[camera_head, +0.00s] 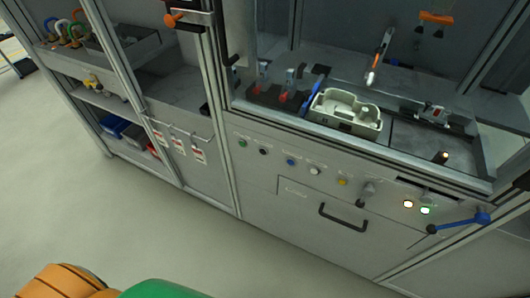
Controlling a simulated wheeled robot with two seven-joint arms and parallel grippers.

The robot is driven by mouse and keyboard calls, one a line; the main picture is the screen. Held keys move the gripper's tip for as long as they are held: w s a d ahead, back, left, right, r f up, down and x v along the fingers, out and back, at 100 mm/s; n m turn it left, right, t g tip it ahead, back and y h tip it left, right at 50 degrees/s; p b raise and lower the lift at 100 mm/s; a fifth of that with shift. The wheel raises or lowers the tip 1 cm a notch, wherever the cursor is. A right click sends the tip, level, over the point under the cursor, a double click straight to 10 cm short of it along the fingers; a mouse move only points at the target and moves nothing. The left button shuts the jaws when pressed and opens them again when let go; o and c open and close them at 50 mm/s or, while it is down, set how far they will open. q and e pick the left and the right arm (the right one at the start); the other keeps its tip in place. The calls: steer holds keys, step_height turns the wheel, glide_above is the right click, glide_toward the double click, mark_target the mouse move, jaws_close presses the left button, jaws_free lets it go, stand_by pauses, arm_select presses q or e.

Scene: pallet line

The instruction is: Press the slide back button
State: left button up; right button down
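A row of small round buttons runs along the front panel of the grey machine in the head view. From left to right they are green (242,142), black (263,151), blue (290,162), white (315,171) and yellow (342,182). Small labels sit above them, too small to read, so I cannot tell which is the slide back button. Neither of my grippers is in view.
Above the panel, a pale tray-like part (346,112) sits in the machine's bay. Below are a black drawer handle (342,217) and, at right, a blue-ended black lever (482,218). Red-and-white tags (198,152) hang left. The floor in front is clear.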

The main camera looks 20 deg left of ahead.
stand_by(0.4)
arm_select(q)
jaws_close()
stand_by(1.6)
